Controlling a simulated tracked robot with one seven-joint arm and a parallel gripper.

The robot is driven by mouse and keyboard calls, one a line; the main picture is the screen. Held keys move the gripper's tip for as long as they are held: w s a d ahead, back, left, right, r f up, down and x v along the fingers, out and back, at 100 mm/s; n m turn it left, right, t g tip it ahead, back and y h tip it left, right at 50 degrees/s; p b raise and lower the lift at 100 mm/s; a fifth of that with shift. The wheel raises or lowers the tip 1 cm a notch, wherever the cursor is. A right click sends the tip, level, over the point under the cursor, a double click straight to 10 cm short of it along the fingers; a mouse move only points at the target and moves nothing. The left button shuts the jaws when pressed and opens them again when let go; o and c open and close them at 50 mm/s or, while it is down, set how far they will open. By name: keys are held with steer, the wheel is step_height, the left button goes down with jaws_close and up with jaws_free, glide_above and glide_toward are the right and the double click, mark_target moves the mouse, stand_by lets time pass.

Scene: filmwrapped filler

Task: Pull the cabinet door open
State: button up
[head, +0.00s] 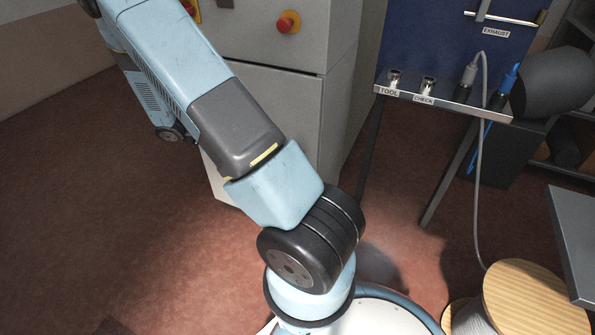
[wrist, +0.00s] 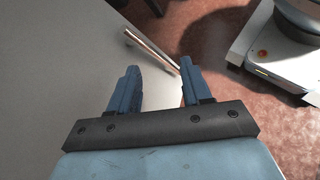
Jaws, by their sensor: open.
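The grey cabinet (head: 340,90) stands behind my arm in the head view, and my arm covers much of its front. Below a seam, a lower front panel (head: 285,105) shows and looks flush. In the wrist view a broad pale grey surface (wrist: 50,70), apparently the door, fills the left side. A slim metal bar (wrist: 150,49), apparently the handle, runs slanting just beyond my fingertips. My gripper (wrist: 159,67) is open, with two blue fingers apart and nothing clasped. The bar's near end appears close to the right fingertip; contact cannot be told. My gripper is out of the head view.
A red button (head: 288,22) is on the cabinet's upper part. To the right, a blue panel (head: 420,35) has a narrow shelf (head: 450,103) with cables and thin legs. A wooden-topped spool (head: 530,295) stands at lower right. Reddish floor (head: 110,220) is open at left.

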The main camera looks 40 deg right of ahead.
steer(key=s+d+f+n+t+h, duration=0.1)
steer(key=d+f+n+h, duration=0.3)
steer(key=f, duration=0.7)
steer(key=d+f+n+t+h, duration=0.1)
steer(key=d+f+n+h, duration=0.35)
steer(key=f, duration=0.55)
steer(key=s+d, duration=0.3)
steer(key=d, duration=1)
steer(key=shift+d+f+y, duration=0.1)
steer(key=shift+y, duration=0.15)
steer(key=shift+w, duration=0.1)
jaws_close()
